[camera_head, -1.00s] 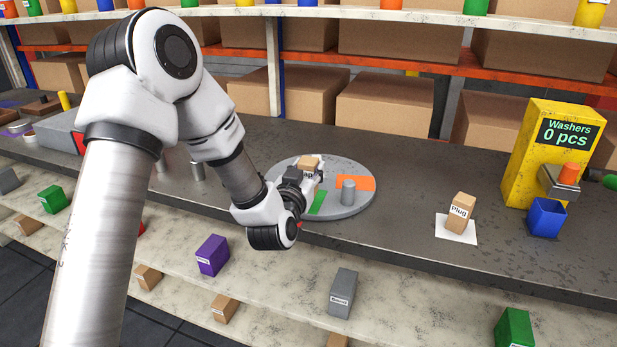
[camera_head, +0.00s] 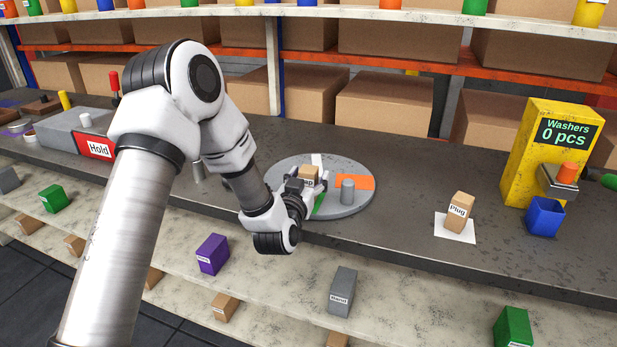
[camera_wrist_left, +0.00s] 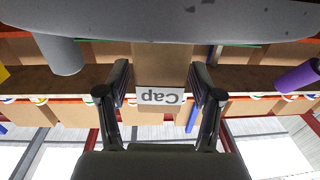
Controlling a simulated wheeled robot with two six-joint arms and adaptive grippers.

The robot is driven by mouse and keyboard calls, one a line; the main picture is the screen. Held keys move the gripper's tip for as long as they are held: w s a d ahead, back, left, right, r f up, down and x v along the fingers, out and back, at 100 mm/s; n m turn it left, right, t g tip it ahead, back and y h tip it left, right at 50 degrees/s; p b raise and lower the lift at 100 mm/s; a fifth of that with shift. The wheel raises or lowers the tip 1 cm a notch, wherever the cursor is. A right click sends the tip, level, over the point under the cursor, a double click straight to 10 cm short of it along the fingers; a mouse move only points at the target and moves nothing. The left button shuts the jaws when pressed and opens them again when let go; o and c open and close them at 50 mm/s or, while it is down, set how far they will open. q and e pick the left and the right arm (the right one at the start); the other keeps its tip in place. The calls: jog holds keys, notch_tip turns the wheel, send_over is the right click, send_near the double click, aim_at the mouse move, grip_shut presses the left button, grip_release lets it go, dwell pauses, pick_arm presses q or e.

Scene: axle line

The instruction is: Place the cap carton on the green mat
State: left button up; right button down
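The cap carton (camera_head: 309,174) is a small brown box with a white "Cap" label. It stands over the grey round turntable (camera_head: 283,173), beside or over the green mat (camera_head: 319,204), which my gripper and the carton partly hide. My left gripper (camera_head: 307,184) has its fingers on both sides of the carton. In the left wrist view the carton (camera_wrist_left: 162,66) appears upside down between the fingertips, which seem to touch its sides. Its base is close to the thin green edge of the mat (camera_wrist_left: 100,41); I cannot tell whether they touch. My right gripper is out of view.
On the turntable are an orange mat (camera_head: 357,182), a white mat (camera_head: 317,160) and a grey cylinder (camera_head: 348,190). A plug carton (camera_head: 460,212) stands on a white square to the right, near the yellow washer dispenser (camera_head: 540,150). Bare counter lies between.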

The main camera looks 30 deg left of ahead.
aim_at(308, 183)
pick_arm(q)
jog(key=shift+r, duration=0.15)
jog(key=v, duration=0.2)
jog(key=b+v, duration=0.1)
jog(key=v, duration=0.3)
jog(key=shift+d+f, duration=0.3)
jog(key=shift+o, duration=0.6)
jog(key=shift+s+d+r, duration=0.25)
jog(key=shift+s+r, duration=0.25)
jog(key=shift+s, duration=0.3)
jog(key=p+x, duration=0.2)
jog(key=r+p+x, duration=0.1)
jog(key=p+x, duration=0.1)
jog(key=x, duration=0.1)
jog(key=p+x, duration=0.2)
jog(key=shift+w+a+r, duration=0.15)
jog(key=shift+a+r, duration=0.1)
jog(key=shift+a, duration=0.05)
jog(key=shift+w+a+f, duration=0.1)
jog(key=shift+w+a, duration=0.05)
jog(key=shift+w, duration=0.05)
jog(key=c, duration=1.3)
grip_shut()
